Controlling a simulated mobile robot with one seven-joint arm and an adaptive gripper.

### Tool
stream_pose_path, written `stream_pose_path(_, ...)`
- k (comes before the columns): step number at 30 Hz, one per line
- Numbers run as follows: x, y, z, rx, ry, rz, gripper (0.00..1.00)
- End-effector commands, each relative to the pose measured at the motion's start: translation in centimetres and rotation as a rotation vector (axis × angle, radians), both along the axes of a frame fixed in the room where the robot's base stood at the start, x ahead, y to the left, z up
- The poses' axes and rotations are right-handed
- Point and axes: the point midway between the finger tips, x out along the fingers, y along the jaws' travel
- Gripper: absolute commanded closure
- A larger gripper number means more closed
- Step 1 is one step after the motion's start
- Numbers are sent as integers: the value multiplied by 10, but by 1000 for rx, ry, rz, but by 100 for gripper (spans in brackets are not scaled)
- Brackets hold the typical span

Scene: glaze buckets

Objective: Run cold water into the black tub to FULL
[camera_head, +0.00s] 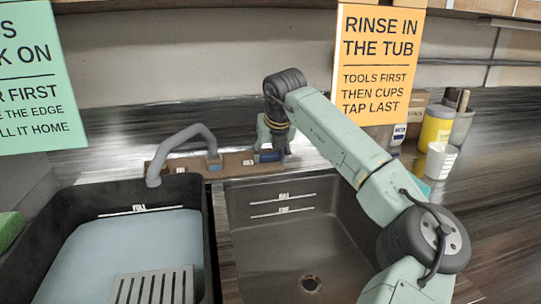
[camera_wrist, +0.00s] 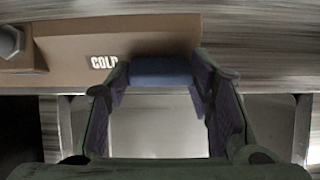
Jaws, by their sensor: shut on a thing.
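The black tub (camera_head: 212,262) stands at the left in the head view, with pale blue water (camera_head: 125,245) in it. A white marked line (camera_head: 140,210) is on its back wall; the water's far edge lies close to it. The print is too small to read surely. The grey spout (camera_head: 183,138) bends over the tub's back edge; I see no clear stream. My gripper (camera_head: 272,148) is at the tap ledge, shut on the blue tap handle (camera_wrist: 161,70). A COLD label (camera_wrist: 104,62) is left of the handle in the wrist view.
A dark sink basin (camera_head: 285,240) with a drain and two marked lines is right of the tub. A slatted grey rack (camera_head: 152,287) is at the tub's front. Cups and a yellow container (camera_head: 436,127) stand at the back right. Two signs hang behind.

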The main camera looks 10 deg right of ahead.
Motion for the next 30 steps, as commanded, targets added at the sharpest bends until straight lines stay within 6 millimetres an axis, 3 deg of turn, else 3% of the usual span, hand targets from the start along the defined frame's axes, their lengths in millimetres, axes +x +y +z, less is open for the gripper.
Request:
stream_pose_path(5, 1, 0, 2, 2, -4, -2, 80)
stream_pose_path(6, 1, 0, 2, 2, -4, -2, 50)
stream_pose_path(14, 0, 0, 1, 0, -2, -1, 33)
stream_pose_path(24, -1, 0, 2, 0, -1, 0, 32)
stream_pose_path(30, -12, -1, 23, -2, -3, -1, 32)
